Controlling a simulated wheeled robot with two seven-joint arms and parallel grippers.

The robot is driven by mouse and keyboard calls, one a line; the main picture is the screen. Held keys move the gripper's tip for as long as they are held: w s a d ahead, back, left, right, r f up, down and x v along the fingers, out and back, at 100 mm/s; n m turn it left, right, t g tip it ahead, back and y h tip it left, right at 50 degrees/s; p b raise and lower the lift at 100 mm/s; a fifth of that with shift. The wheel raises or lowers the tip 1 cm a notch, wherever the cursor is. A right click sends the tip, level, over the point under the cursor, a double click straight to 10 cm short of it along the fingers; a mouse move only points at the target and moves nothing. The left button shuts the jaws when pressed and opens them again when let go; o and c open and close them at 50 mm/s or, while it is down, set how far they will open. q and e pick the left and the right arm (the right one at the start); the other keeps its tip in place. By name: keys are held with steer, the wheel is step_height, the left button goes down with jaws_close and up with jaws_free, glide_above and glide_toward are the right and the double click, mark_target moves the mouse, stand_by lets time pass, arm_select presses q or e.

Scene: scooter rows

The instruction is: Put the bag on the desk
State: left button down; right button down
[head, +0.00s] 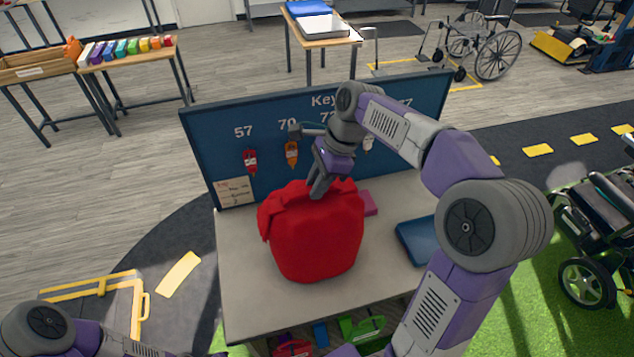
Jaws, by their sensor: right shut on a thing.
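The bag (314,240) is red and soft-looking, and it is upright over the desk. Its bottom seems to be at the desk top, but I cannot tell whether it touches. The desk (245,290) has a pale grey top with a blue key board (215,140) along its back edge. My right gripper (318,188) points down at the top of the bag and is shut on it. The fingertips are partly sunk in the bag's top folds. My left arm shows at the lower left, but its gripper is not in view.
A dark blue flat item (416,240) lies on the desk to the right, and a pink item (369,203) lies behind the bag. Keys with tags hang on the board. Coloured things sit under the desk.

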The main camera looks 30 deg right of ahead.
steer(key=c, duration=1)
jaws_free()
steer(key=shift+f, duration=0.1)
steer(key=shift+o, duration=0.2)
steer(key=p+v, duration=0.2)
steer(key=v, duration=1)
steer(key=shift+p, duration=0.3)
